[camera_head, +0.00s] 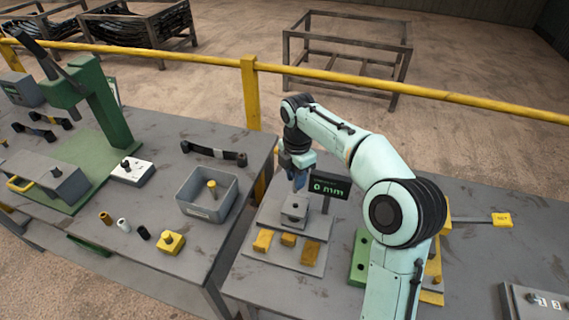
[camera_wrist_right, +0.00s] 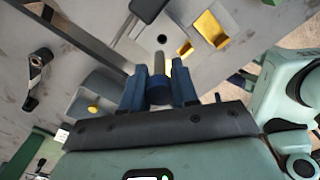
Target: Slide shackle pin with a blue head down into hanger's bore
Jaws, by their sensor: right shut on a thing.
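My right gripper (camera_head: 297,172) is above a small grey block, which looks like the hanger (camera_head: 294,211), on a grey plate. In the right wrist view its blue fingers (camera_wrist_right: 158,92) are shut on the blue head of the shackle pin (camera_wrist_right: 158,89). The pin's bare grey shank (camera_wrist_right: 159,63) points away from the fingers. A dark round hole lies just past the shank's tip in that view; I cannot tell for sure that it is the bore. The pin's tip appears clear of the block. My left gripper is not in view.
A small display (camera_head: 329,187) reading 0 mm stands beside the block. Yellow blocks (camera_head: 288,240) lie in front of it. A grey bin (camera_head: 207,196) and a green press (camera_head: 100,105) are on the left table. A yellow rail (camera_head: 250,80) runs behind the tables.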

